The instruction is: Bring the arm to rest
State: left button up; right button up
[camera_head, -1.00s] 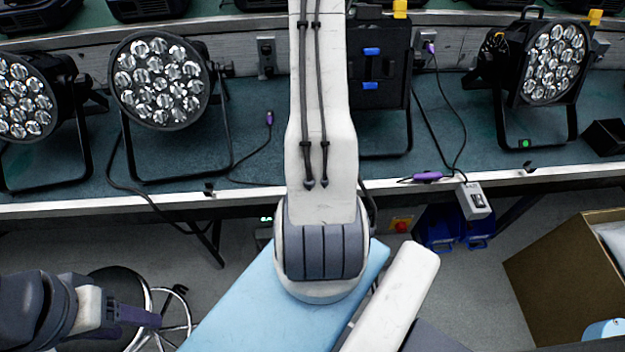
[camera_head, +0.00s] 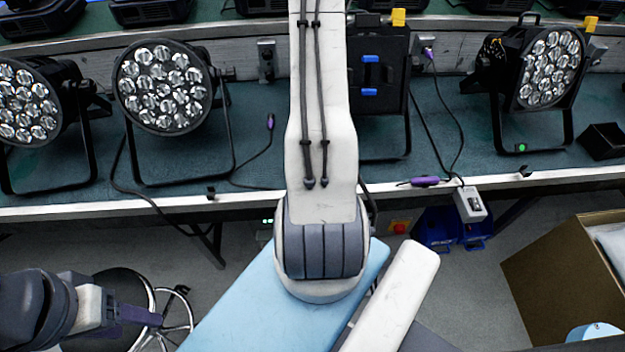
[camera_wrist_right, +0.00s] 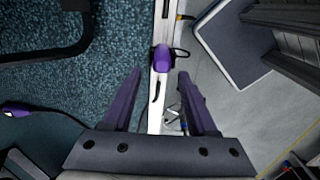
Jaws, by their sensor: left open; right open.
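My left gripper (camera_head: 140,315) is at the lower left of the head view, seen from the side, with a dark purple finger, in front of the bench and over the stool. It holds nothing that I can see. In the right wrist view, the two purple fingers of my right gripper (camera_wrist_right: 162,88) stand wide apart with nothing between them. A purple connector (camera_wrist_right: 162,58) lies at the bench's pale edge just beyond them. My right gripper cannot be made out in the head view.
Par cans (camera_head: 165,88) stand on the teal bench (camera_head: 262,165), another one (camera_head: 548,70) at the right. A purple plug (camera_head: 425,182) lies near the front edge. A cardboard box (camera_head: 550,275) stands at lower right. A wheeled stool (camera_head: 170,315) is at lower left.

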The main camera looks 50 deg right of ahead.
notch_tip(320, 180, up, 8)
jog(key=p, duration=0.7)
